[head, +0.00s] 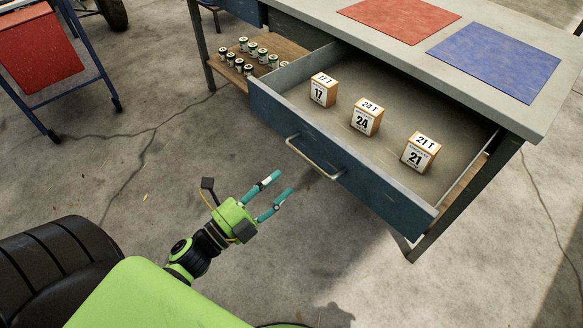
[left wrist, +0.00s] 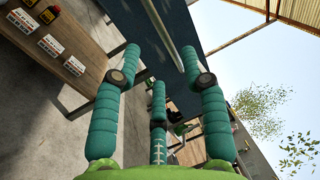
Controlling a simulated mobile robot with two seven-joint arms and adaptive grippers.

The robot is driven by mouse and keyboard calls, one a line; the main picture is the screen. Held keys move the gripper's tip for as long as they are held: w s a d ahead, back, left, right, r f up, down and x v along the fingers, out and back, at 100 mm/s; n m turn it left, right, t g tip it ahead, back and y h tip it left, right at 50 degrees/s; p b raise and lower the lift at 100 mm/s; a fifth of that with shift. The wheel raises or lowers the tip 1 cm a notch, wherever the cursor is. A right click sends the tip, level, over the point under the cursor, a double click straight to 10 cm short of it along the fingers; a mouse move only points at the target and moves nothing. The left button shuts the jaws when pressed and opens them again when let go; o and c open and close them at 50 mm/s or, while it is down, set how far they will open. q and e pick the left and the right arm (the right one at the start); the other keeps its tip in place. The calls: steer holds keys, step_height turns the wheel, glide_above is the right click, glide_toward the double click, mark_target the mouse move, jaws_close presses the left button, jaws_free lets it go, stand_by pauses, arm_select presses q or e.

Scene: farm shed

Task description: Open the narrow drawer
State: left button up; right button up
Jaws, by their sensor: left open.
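A wide blue drawer (head: 340,165) with a pale bar handle (head: 315,158) stands pulled out from the workbench. Another blue drawer front (head: 243,8), cut off by the top edge, shows to its left; I cannot tell how wide it is or whether it is shut. My left gripper (head: 279,191) is open and empty, in front of and below the wide drawer's handle, apart from it. In the left wrist view a dark blue panel (left wrist: 205,22) with a pale bar (left wrist: 163,35) lies beyond the open fingers. My right gripper is out of view.
Boxes marked 17 (head: 323,90), 24 (head: 366,118) and 21 (head: 420,153) stand in the drawer. Several small jars (head: 262,56) stand on a wooden shelf to its left. Red (head: 398,18) and blue mats (head: 500,62) lie on the benchtop. A blue-framed cart (head: 90,75) stands far left.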

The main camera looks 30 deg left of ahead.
arm_select(q)
steer(key=v, duration=0.2)
steer(key=shift+s+a, duration=0.1)
steer(key=shift+s, duration=0.25)
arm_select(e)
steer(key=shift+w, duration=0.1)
